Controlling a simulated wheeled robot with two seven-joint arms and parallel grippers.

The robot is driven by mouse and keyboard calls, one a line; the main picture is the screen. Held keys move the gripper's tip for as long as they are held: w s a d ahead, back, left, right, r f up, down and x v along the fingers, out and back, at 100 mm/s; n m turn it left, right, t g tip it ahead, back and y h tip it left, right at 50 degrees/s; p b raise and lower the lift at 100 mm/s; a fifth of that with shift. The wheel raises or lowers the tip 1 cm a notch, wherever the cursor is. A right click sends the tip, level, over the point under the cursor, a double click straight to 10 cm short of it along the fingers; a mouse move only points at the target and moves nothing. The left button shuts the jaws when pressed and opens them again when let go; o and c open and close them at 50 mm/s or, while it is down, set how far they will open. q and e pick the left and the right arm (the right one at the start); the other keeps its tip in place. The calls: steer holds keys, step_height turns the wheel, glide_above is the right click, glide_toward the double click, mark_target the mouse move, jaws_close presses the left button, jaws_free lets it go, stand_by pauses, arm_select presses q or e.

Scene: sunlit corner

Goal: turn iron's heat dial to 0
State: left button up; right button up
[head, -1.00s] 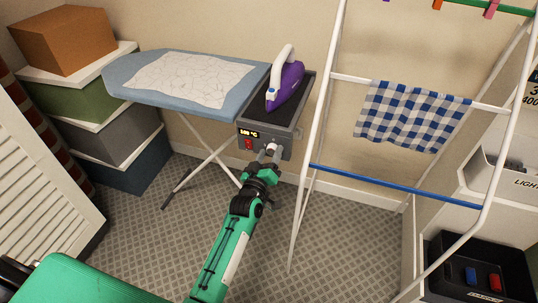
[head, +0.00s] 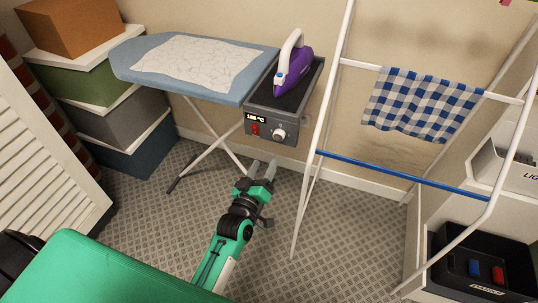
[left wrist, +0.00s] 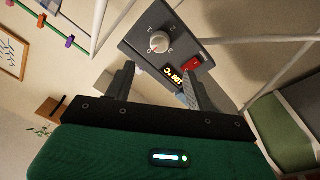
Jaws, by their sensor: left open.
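The purple and white iron (head: 292,68) stands on a dark station (head: 305,101) at the right end of the ironing board. The station's front panel carries a round pale heat dial (head: 279,135), a lit temperature display (head: 257,118) and a red switch (head: 255,129). In the left wrist view the dial (left wrist: 159,42) shows whole, with small numbers around it; its exact setting is too small to read. My left gripper (head: 262,170) is open and empty, below and in front of the panel, apart from the dial. Its two fingers (left wrist: 155,84) also show in the left wrist view.
The blue ironing board (head: 195,68) bears a white cloth. A white drying rack (head: 330,105) with a checked cloth (head: 422,100) stands close to the station's right. Stacked boxes (head: 110,115) stand at left. Carpet floor around my gripper is clear.

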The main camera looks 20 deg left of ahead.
arm_select(q)
steer(key=s, duration=0.3)
steer(key=shift+s+f, duration=0.1)
steer(key=shift+f, duration=0.05)
arm_select(e)
steer(key=shift+s+r, duration=0.15)
steer(key=shift+r, duration=0.1)
steer(key=shift+s+a, duration=0.1)
